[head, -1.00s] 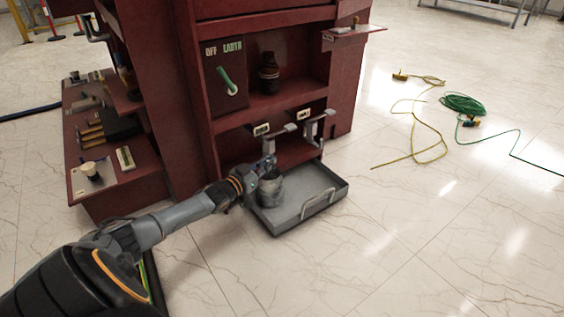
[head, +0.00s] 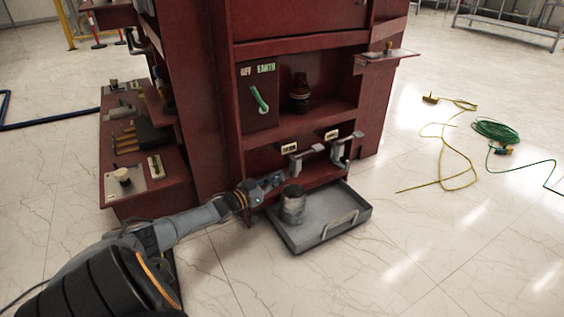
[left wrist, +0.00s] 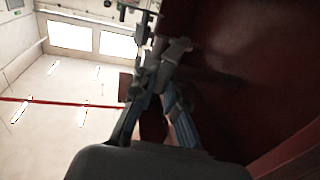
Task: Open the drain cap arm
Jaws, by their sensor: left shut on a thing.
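Two grey drain valves with arms stick out from the lower front of the dark red transformer cabinet: the left one (head: 304,156) and the right one (head: 345,149), each under a small white label. My left gripper (head: 274,181) is low at the cabinet front, just below and left of the left valve. In the left wrist view its fingers (left wrist: 160,92) are closed together around a grey part (left wrist: 175,50), which looks like the drain cap arm; the exact grip is dark and partly hidden. My right gripper is not in view.
A grey tray (head: 350,222) with a handle lies on the floor under the valves, holding a metal can (head: 293,205) close to my gripper. Above is a shelf with a dark bottle (head: 299,93) and a green switch handle (head: 259,99).

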